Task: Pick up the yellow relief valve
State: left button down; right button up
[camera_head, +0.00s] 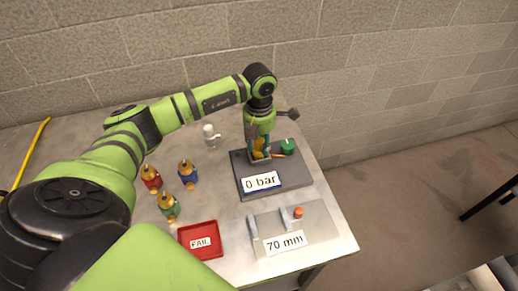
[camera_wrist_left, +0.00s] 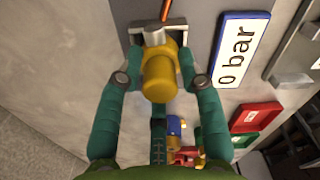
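The yellow relief valve (camera_head: 259,147) stands upright at the test stand with the "0 bar" sign (camera_head: 261,182). My left gripper (camera_head: 260,156) points down over it. In the left wrist view the yellow valve (camera_wrist_left: 158,75) lies between the two teal fingers of my left gripper (camera_wrist_left: 160,58). The fingers look spread, one on each side of the valve, and I cannot make out clear contact. The valve's grey end (camera_wrist_left: 154,37) is at a grey bracket (camera_wrist_left: 172,24). My right gripper is not in view.
Red (camera_head: 151,178), blue (camera_head: 187,174) and green (camera_head: 169,205) valves with yellowish tops stand to the left. A white fitting (camera_head: 210,135) is behind them. A red FAIL tray (camera_head: 216,240) and a "70 mm" gauge plate (camera_head: 318,221) are nearer. A green round part (camera_head: 288,145) sits right of the gripper.

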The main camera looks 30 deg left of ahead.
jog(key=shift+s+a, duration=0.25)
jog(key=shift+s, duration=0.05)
pick_arm(q)
jog(key=shift+r, duration=0.15)
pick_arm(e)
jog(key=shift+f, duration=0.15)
